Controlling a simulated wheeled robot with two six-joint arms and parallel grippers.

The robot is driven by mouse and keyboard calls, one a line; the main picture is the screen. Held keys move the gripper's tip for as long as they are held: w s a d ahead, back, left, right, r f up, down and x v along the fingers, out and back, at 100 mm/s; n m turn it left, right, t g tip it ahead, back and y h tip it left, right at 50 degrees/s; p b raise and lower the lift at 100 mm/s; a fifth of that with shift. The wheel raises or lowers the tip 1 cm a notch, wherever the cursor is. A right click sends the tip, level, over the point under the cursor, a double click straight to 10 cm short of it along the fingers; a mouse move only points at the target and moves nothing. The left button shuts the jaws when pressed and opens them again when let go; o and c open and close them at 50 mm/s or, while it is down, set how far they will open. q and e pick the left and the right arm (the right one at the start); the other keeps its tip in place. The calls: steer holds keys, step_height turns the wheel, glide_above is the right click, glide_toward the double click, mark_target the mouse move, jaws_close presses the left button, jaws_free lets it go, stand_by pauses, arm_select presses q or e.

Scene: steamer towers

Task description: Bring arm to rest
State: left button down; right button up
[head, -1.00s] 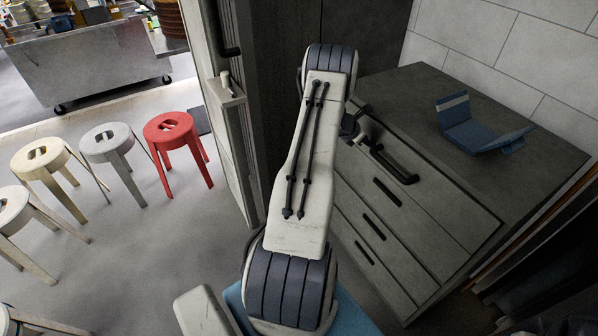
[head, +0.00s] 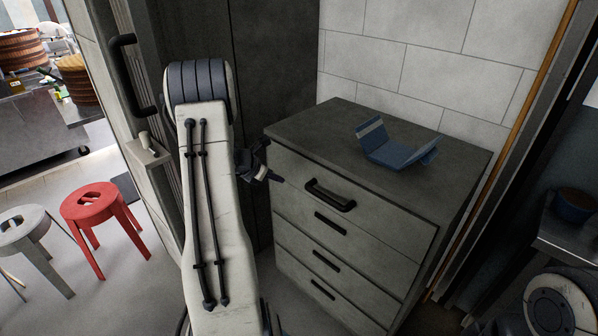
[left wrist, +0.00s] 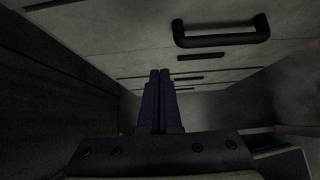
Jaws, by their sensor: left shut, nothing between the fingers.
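My left arm rises through the middle of the head view. Its gripper (head: 274,178) is partly hidden behind the arm and sits just left of the drawer cabinet's front, near the top drawer. In the left wrist view the two dark fingers (left wrist: 159,90) lie together, shut, with nothing between them. The drawer cabinet (head: 345,220) is light grey with a dark top and several drawers. The black handle of its top drawer (head: 330,195) is right of the gripper and also shows in the left wrist view (left wrist: 221,38), apart from the fingers. My right gripper is not seen.
A blue angled holder (head: 397,146) stands on the cabinet top. A tall door with a black handle (head: 133,75) is at the left. A red stool (head: 90,203) and a grey stool (head: 30,232) stand on the floor at left. A tiled wall is behind the cabinet.

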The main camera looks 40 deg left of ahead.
arm_select(q)
steer(key=shift+r, duration=0.1)
steer(key=w+d+r+m+g+h, duration=0.1)
steer(key=d+r+m+h, duration=0.3)
steer(key=d, duration=0.6)
steer(key=w+d+r+m+g+y, duration=0.15)
steer(key=d+m, duration=0.35)
steer(key=d, duration=0.5)
steer(key=s+d+r+m+g+h+p, duration=0.1)
steer(key=s+d+r+m+g, duration=0.15)
steer(key=d+m, duration=0.35)
steer(key=s+d+r+m+g+h, duration=0.1)
steer(key=s+d+m, duration=0.2)
steer(key=d, duration=0.6)
steer(key=s+d+r+m+g+y+p, duration=0.1)
steer(key=s+d+r+m+g+y, duration=0.15)
steer(key=s+d+m, duration=1.15)
steer(key=s+a+r+m+y+p, duration=0.1)
steer(key=s+a+m+y, duration=0.1)
steer(key=s+m, duration=0.8)
steer(key=shift+s+a+r, duration=0.4)
steer(key=shift+s+a, duration=0.05)
steer(key=shift+s, duration=0.55)
steer(key=shift+a+g, duration=0.1)
steer(key=shift+g, duration=0.15)
